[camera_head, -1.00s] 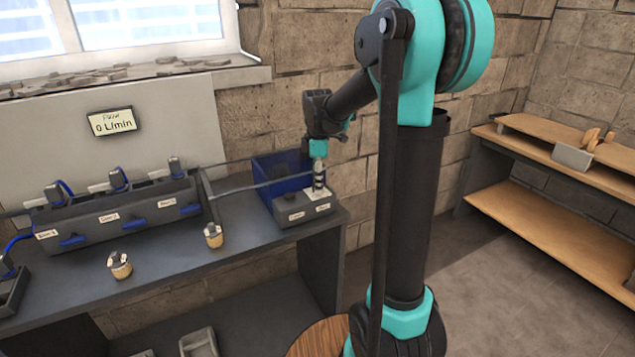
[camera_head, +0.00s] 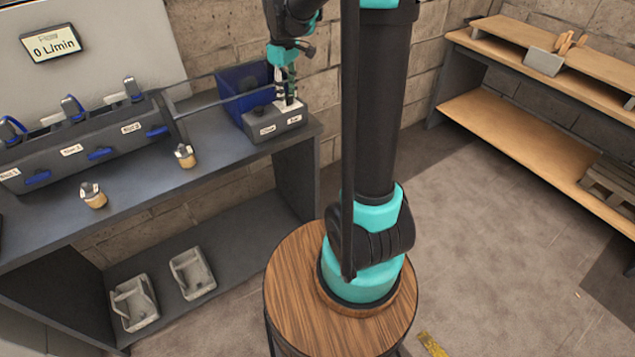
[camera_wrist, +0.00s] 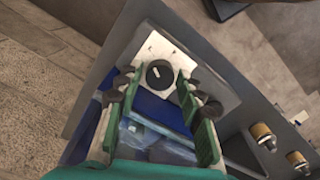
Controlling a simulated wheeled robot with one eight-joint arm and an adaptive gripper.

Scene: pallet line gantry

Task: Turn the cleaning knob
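A black round knob (camera_wrist: 160,73) with a white pointer mark sits on a white plate (camera_wrist: 153,47) on a grey box. In the head view this box (camera_head: 262,128) stands at the right end of the workbench with small labels on its front, one seeming to read Clean. Gaps show between fingers and knob; I cannot tell how deep the tips reach.
A blue bin (camera_head: 238,82) stands right behind the box, with a rail nearby. A grey unit with blue levers (camera_head: 99,153) and a display reading 0 L/min (camera_head: 52,43) are left. Two small brass-coloured fittings (camera_head: 185,156) stand on the bench. A wooden shelf (camera_head: 520,140) is right.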

